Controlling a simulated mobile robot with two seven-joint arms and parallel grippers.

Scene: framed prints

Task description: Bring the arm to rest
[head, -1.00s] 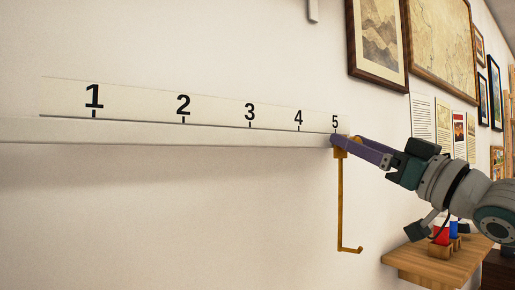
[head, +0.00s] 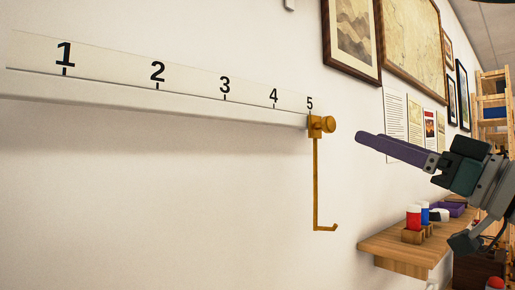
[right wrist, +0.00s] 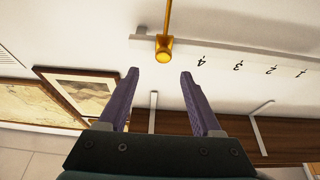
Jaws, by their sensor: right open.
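My right gripper (head: 362,138) is open and empty, to the right of the brass hook slider (head: 322,125) and apart from it. The slider sits at the right end of the white rail (head: 200,109), by the number 5. Its thin rod hangs down and ends in a small hook. In the right wrist view the two purple fingers (right wrist: 158,75) stand wide apart with nothing between them, and the brass knob (right wrist: 163,48) shows beyond their tips. My left gripper is not in view.
A wooden shelf (head: 385,243) on the right wall holds a red-and-white container (head: 413,218) and a blue one, below my right arm. Framed prints (head: 352,40) hang above. A wooden ladder-like rack (head: 490,105) stands far right. The wall below the rail is clear.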

